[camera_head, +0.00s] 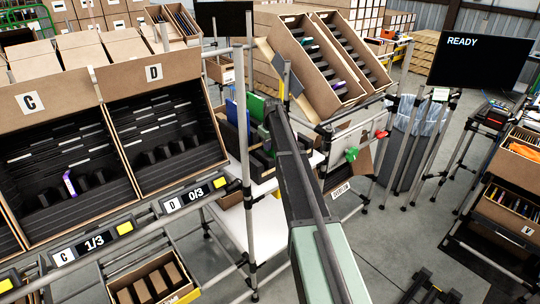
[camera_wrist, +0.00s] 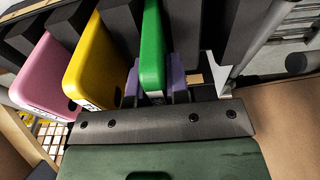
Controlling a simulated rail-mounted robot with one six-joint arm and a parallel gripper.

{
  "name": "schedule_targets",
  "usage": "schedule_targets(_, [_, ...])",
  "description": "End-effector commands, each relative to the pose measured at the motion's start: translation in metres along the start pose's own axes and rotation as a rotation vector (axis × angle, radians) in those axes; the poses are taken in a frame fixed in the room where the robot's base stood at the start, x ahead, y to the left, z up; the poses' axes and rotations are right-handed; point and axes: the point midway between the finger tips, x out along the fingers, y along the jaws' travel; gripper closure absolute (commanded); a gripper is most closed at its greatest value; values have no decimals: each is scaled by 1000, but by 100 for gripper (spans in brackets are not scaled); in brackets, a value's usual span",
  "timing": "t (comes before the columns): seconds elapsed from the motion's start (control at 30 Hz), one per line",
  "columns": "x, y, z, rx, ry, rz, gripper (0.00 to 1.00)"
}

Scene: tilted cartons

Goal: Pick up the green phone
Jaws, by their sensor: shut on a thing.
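The green phone (camera_wrist: 152,45) stands on edge in the wrist view, between dark dividers. My gripper (camera_wrist: 157,85) is shut on its near lower end, with a purple-grey finger on each side of it. The phone's far end runs out of the top of the view. I cannot tell whether it is clear of its slot. In the head view a green item (camera_head: 256,106) stands in a dark rack beside the end of my arm; my gripper's fingers cannot be made out there.
A yellow phone (camera_wrist: 97,60) and a pink phone (camera_wrist: 52,75) stand left of the green one. Tilted cartons C (camera_head: 30,102) and D (camera_head: 154,72) are at left; C holds a purple item (camera_head: 69,183). A slotted carton (camera_head: 300,62) stands behind my arm.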

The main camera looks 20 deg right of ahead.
Motion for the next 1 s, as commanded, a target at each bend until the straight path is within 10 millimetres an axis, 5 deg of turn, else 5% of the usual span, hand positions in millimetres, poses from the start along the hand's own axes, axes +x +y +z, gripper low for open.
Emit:
schedule_targets(0.27, [-6,0,-1,0,0,0,100])
schedule_targets(0.47, [-30,0,-4,0,0,0,100])
schedule_targets(0.67, [-73,0,-9,0,0,0,100])
schedule_targets(1.0, [-172,0,-21,0,0,0,100])
